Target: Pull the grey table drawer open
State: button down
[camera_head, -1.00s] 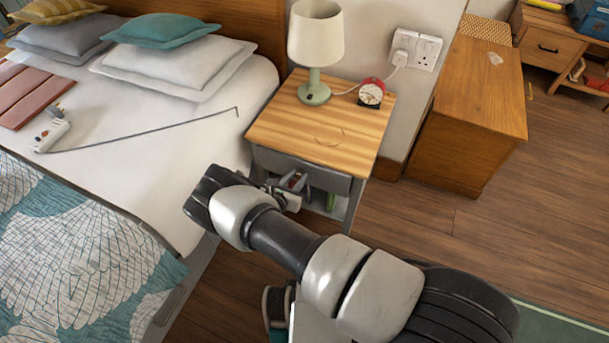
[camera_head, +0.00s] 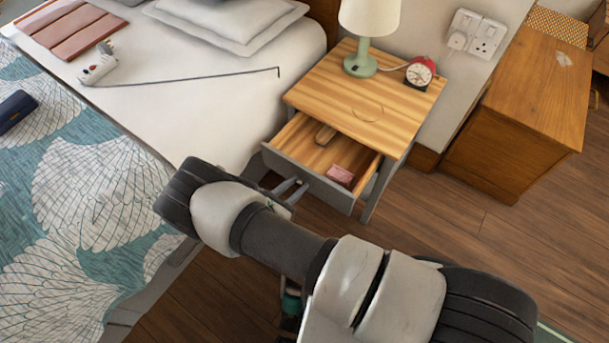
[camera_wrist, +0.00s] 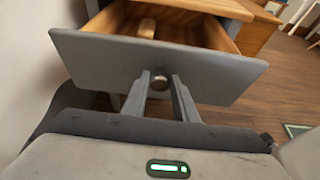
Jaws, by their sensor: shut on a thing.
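The grey table drawer (camera_head: 315,177) stands pulled out of the wooden-topped bedside table (camera_head: 378,104). Inside it lie a pink item (camera_head: 341,175) and a brown wooden item (camera_head: 325,135). In the wrist view the grey drawer front (camera_wrist: 110,62) fills the middle, with a round metal knob (camera_wrist: 160,82) at its centre. My gripper (camera_wrist: 161,88) is shut on the knob, one finger on each side. In the head view my gripper (camera_head: 290,187) shows at the drawer front, partly hidden by my wrist.
A green lamp (camera_head: 361,64) and a red alarm clock (camera_head: 420,74) stand on the tabletop. The bed (camera_head: 205,115) is close on the left. A wooden cabinet (camera_head: 527,105) stands to the right. Bare floor lies between table and cabinet.

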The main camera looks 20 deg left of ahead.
jog(key=shift+s+a, duration=0.25)
jog(key=shift+s, duration=0.5)
jog(key=c, duration=1.4)
grip_release()
jog(key=shift+c, duration=0.2)
jog(key=p+v, duration=0.1)
jog(key=v, duration=1.6)
jog(key=shift+s+a+r, duration=0.1)
jog(key=shift+s, duration=0.05)
